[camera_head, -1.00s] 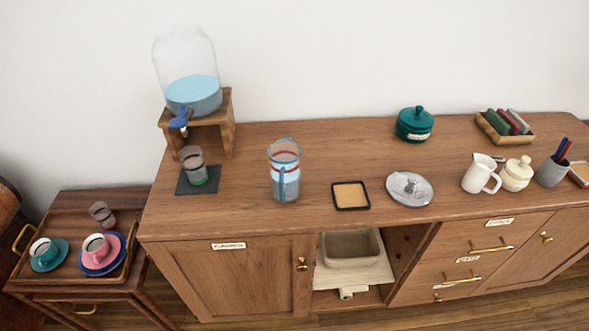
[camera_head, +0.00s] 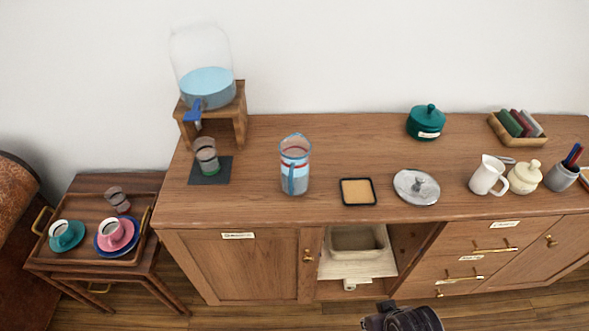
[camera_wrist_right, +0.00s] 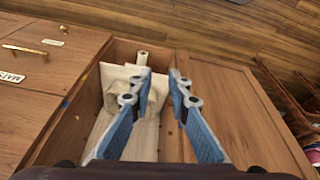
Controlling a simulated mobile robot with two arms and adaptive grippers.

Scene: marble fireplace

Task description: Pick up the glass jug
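The glass jug (camera_head: 295,168) stands upright on the wooden sideboard, left of the middle in the head view. It is clear, with a red band, a pale band and a blue handle facing the front. In the right wrist view my right gripper (camera_wrist_right: 160,76) is open, its two blue-padded fingers apart with nothing held between them. It is in front of the sideboard's open compartment, away from the jug. The jug does not show in the wrist view. Part of my dark right arm shows at the bottom of the head view. My left gripper is not in view.
A water dispenser (camera_head: 208,90) on a stand and a glass (camera_head: 206,156) on a dark mat are left of the jug. A framed tan coaster (camera_head: 358,192) and a metal lid (camera_head: 416,187) lie right of it. The open compartment holds a beige bin (camera_head: 357,241).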

